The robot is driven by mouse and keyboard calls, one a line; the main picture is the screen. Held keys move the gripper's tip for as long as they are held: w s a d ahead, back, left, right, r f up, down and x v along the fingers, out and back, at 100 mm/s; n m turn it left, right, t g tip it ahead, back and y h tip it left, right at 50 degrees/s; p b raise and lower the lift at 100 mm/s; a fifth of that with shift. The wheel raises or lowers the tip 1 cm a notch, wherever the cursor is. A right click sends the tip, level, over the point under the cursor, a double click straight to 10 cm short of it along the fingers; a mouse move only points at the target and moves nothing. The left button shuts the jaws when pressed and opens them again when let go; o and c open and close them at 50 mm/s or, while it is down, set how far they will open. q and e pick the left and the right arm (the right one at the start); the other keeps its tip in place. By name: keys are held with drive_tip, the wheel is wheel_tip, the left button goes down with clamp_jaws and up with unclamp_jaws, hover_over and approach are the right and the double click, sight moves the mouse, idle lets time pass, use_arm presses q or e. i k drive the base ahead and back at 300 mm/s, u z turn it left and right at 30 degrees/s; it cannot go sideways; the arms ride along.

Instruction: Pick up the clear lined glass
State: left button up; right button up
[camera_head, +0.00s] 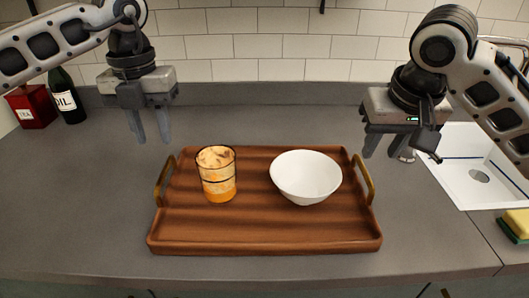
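The clear lined glass (217,174) stands upright on the left part of a brown wooden tray (264,239). It has dark bands around it and something orange and pale shows inside. My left gripper (151,138) hangs above the counter, left of and behind the glass, pointing down. Its two fingers are apart with nothing between them. My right gripper (386,154) hangs to the right of the tray's back right corner, well apart from the glass. Its fingers are spread and I see nothing between them.
A white bowl (306,178) sits on the tray, right of the glass. The tray has raised handles (363,180) at both ends. A sink (471,165) is at right, with a sponge (517,222) beside it. An oil bottle (67,98) and red tin (31,107) stand at back left. The left counter is clear.

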sight(217, 165)
drive_tip(key=k, duration=1)
